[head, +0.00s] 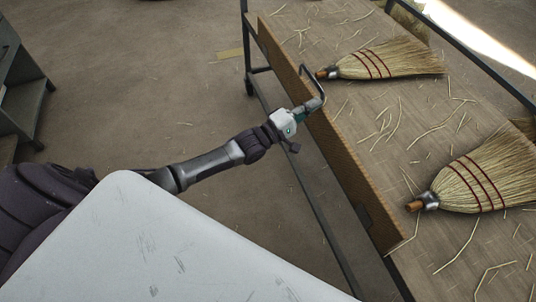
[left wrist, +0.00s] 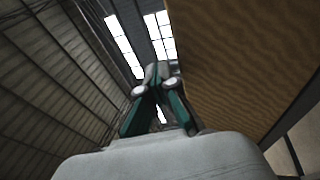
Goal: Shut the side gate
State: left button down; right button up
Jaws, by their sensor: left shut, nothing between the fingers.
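The side gate looks to be the long brown wooden board (head: 350,165) along the near edge of the broom table. It stands up along that edge in the head view, and its face fills the right of the left wrist view (left wrist: 245,60). A dark bent bar (head: 321,80) sticks up by the board's top edge. My left gripper (head: 314,104) is at the board's outer side, just below this bar. Its fingers (left wrist: 158,75) are shut and empty. Whether they touch the board or bar I cannot tell. My right gripper is out of view.
Two straw brooms, one far (head: 390,60) and one near (head: 490,180), lie on the table (head: 385,125) among loose straws. A dark frame leg (head: 247,60) stands at the table's far left. A grey shelf unit (head: 25,90) is at left. Bare floor (head: 150,70) lies between.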

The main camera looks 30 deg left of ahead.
pick_arm(q)
jog(key=shift+w+r, duration=0.1)
jog(key=shift+r, duration=0.2)
jog(key=v, duration=1.2)
jog(key=shift+f, duration=0.35)
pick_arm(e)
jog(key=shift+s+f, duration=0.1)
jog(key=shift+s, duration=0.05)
